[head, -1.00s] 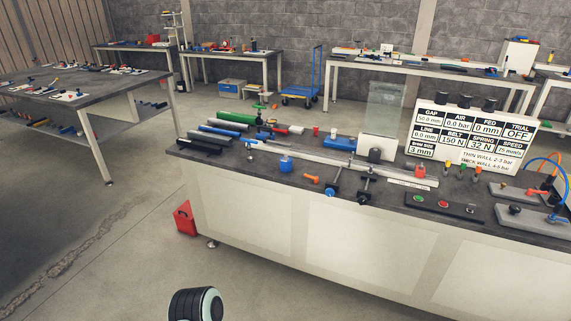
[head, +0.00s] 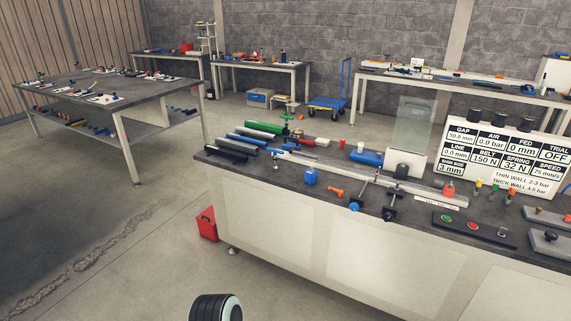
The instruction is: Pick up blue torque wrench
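I cannot make out a blue torque wrench with certainty. On the near bench (head: 470,258), a long thin blue bar (head: 247,139) lies among other bars at the left end. A thick blue cylinder (head: 367,157) lies farther right, and a small blue container (head: 311,176) stands at the front. Several tools too small to identify lie on the table at the left (head: 62,90). Neither of my grippers is in view. Only a dark, rounded part with a pale rim, probably mine, shows at the bottom edge.
A red can (head: 207,224) stands on the floor at the near bench's left end. A blue trolley (head: 327,104) and more benches stand along the back wall. Open floor lies between the left table and the near bench, and in front of both.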

